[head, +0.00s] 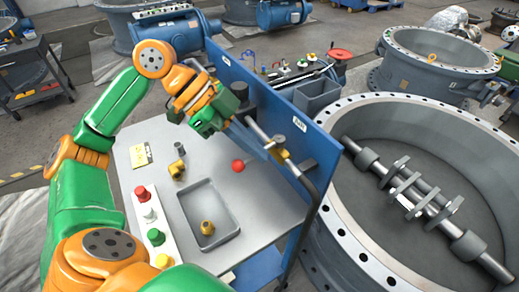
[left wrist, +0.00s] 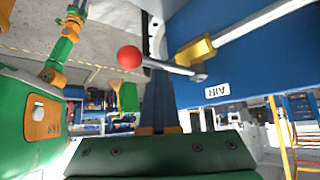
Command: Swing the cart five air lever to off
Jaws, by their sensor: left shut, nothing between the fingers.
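The cart's blue upright panel (head: 262,100) bears a white AIR label (head: 299,124). A grey pipe runs along it with a brass valve body (left wrist: 197,50). The air lever is a grey rod with a red ball knob (head: 238,166); the knob also shows in the left wrist view (left wrist: 130,57). The lever sticks out at an angle to the pipe, over the cart top. My left gripper (head: 262,152) is shut and empty, its fingertips close to the rod between knob and valve. I cannot tell whether they touch it. My right gripper is not in view.
A large flanged valve ring (head: 345,225) stands close to the right of the cart.

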